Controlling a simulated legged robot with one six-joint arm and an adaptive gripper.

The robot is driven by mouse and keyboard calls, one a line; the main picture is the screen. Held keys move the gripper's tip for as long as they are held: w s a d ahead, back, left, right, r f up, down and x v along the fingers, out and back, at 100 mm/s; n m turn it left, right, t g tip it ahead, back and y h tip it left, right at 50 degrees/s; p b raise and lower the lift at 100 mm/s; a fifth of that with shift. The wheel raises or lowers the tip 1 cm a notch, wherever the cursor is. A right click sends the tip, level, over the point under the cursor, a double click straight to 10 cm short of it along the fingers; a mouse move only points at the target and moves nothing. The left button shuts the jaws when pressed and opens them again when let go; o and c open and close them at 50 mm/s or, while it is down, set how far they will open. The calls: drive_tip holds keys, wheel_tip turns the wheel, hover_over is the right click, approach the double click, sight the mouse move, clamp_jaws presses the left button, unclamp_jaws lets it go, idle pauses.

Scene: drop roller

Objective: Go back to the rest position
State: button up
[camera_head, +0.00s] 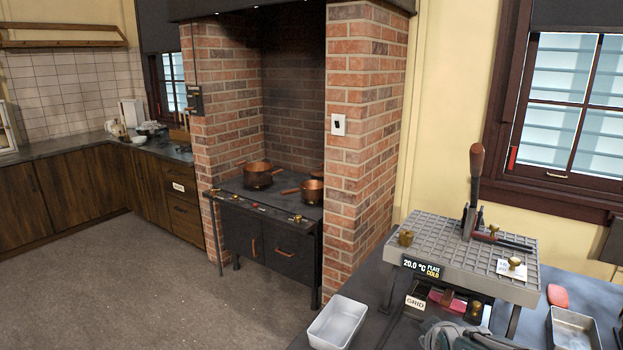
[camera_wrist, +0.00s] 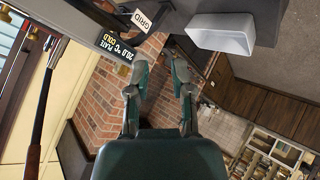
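My gripper (camera_head: 462,337) is at the bottom edge of the head view, in front of the grey grid plate (camera_head: 430,240). In the wrist view my gripper (camera_wrist: 162,72) has its two fingers apart with nothing between them, so it is open and empty. An upright tool with a brown grip (camera_head: 476,162) stands on the plate, apart from my gripper. A long black rod with a brown end (camera_wrist: 45,100) shows at the left of the wrist view. The display on the plate's front (camera_head: 422,267) reads 20.0 °C, PLATE COLD.
The plate stands on a dark worktop (camera_head: 376,318). A white tray (camera_head: 338,322) lies at its front left and also shows in the wrist view (camera_wrist: 220,36). A red object (camera_head: 557,296) and a metal tray (camera_head: 573,329) lie at right. A stove (camera_head: 268,235) and open floor are beyond.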

drive_tip(key=s+a+r+m+g+y, duration=0.1)
drive_tip(key=s+a+r+m+g, duration=0.1)
drive_tip(key=s, duration=0.7)
drive_tip(key=s+a+r+m+g, duration=0.2)
drive_tip(key=s+a+r+m, duration=0.1)
drive_tip(key=s, duration=0.7)
drive_tip(key=shift+s+a+r+m+y, duration=0.3)
drive_tip(key=shift+a+r+m+y, duration=0.15)
drive_tip(key=shift+a, duration=0.8)
drive_tip(key=shift+f, duration=0.1)
